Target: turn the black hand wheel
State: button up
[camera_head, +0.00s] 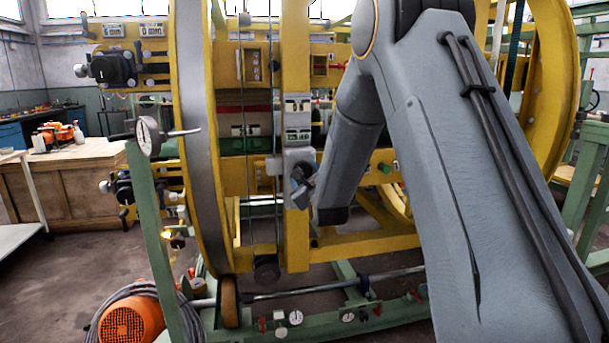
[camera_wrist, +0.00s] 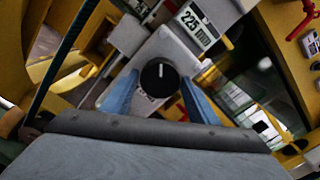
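The black hand wheel (camera_wrist: 159,77) is a round black knob with a white mark, on a light grey block below a "225 mm" label. In the wrist view it sits between the two blue fingers of my gripper (camera_wrist: 157,82). The fingers are spread, one on each side, with a narrow gap visible between each finger and the knob. In the head view my gripper (camera_head: 301,181) is at the grey block (camera_head: 297,156) on the yellow upright. The knob is mostly hidden there, and contact cannot be told.
A large yellow ring frame (camera_head: 199,150) surrounds the upright. Thin vertical rods (camera_head: 242,120) run left of the block. Another black round knob (camera_head: 266,269) is lower down. A red handle (camera_wrist: 303,22) is at upper right.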

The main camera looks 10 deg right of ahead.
jog(key=shift+o, duration=1.2)
jog(key=s, duration=0.7)
jog(key=shift+s+b, duration=0.4)
jog(key=s+f+n+g+p, duration=0.2)
jog(key=s+f+n+g, duration=0.2)
jog(key=s+n, duration=0.3)
jog(key=s+f+n+g+p, duration=0.1)
jog(key=s+f+n+g, duration=0.4)
jog(key=s+n, duration=0.25)
jog(key=s+f+n+g+p, duration=0.1)
jog(key=s+n+g, duration=0.8)
jog(key=s, duration=1.7)
jog(key=n+p, duration=0.1)
jog(key=n, duration=0.4)
jog(key=shift+a+f, duration=0.25)
